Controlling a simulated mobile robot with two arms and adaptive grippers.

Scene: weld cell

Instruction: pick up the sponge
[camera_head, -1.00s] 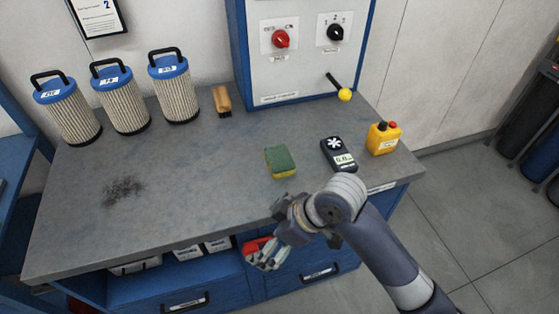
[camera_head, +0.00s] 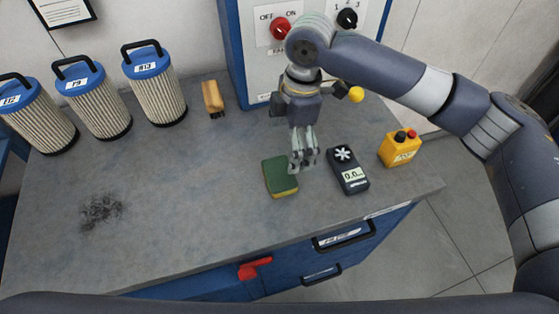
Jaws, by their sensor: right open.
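The sponge (camera_head: 280,177), green on top with a yellow underside, lies flat on the grey workbench (camera_head: 190,220) in the head view. My right gripper (camera_head: 304,164) points down just above and beside the sponge's right edge. Its jaws are open and hold nothing. I cannot tell whether a finger touches the sponge. My left gripper does not show.
A black meter (camera_head: 348,171) lies close to the right of my right gripper, and a yellow box with buttons (camera_head: 400,148) is beyond it. A wooden brush (camera_head: 213,98), several filters (camera_head: 155,88) and a control cabinet (camera_head: 262,50) stand behind. A dark smudge (camera_head: 101,211) marks the left bench; the middle is clear.

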